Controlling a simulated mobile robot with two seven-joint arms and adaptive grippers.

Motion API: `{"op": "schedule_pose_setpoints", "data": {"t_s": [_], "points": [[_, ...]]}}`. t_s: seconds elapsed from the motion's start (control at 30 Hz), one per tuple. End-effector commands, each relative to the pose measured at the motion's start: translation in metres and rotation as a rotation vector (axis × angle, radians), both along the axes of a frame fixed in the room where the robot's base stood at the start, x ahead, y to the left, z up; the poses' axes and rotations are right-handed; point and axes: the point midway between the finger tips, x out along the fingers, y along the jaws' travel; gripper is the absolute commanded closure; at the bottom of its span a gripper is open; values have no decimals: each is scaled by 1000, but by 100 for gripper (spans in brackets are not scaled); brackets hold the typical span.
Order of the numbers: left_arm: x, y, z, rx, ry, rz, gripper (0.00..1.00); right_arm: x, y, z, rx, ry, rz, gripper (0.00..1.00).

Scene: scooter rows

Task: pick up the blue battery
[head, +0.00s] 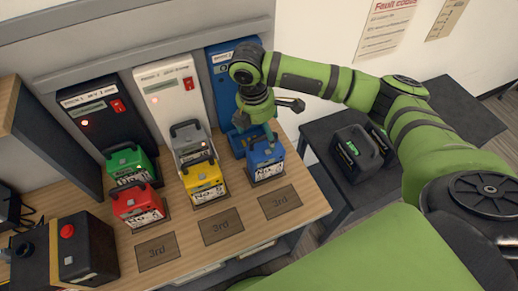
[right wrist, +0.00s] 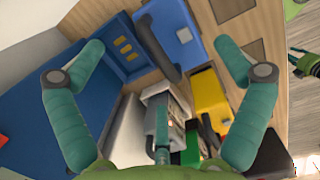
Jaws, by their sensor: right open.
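The blue battery (head: 265,160) stands upright on the wooden bench at the right end of the battery rows, in front of the blue charger (head: 226,62). It has a black handle and a white label. My right gripper (head: 256,128) is just above and behind it, pointing down, with its teal fingers spread and nothing between them. In the right wrist view the blue battery (right wrist: 181,38) lies at the top, beyond the open fingertips (right wrist: 160,50), its handle towards the middle. I cannot tell whether a finger touches it.
Yellow (head: 205,182), grey (head: 192,146), red (head: 138,205) and green (head: 130,165) batteries stand to its left. White (head: 172,88) and black (head: 98,112) chargers stand behind. Flat 3rd plates (head: 280,202) lie bare in front. A dark side table (head: 330,130) holds a black-green battery (head: 358,152).

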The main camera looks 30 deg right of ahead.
Motion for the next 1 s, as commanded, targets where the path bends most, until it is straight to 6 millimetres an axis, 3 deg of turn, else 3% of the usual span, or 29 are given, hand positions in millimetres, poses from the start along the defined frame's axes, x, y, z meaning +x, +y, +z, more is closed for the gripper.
{"op": "schedule_pose_setpoints", "data": {"t_s": [0.2,0.37,0.53,0.77,0.93,0.97,1.0], "points": [[-42,4,11,8,68,1,60,0,-4,-22,-3,5,-1,0],[-57,6,21,11,90,0,60,1,-6,-47,-3,4,-2,0],[-51,5,23,10,81,-1,60,2,-8,-63,-1,0,1,0],[-24,3,24,5,36,-3,60,2,-8,-65,-1,-1,2,0],[-26,3,24,5,39,-3,60,2,-8,-64,-1,0,1,68],[-27,3,24,5,41,-3,60,2,-9,-65,-1,0,1,76],[-29,3,24,6,44,-3,60,2,-9,-65,-1,0,1,76]]}}
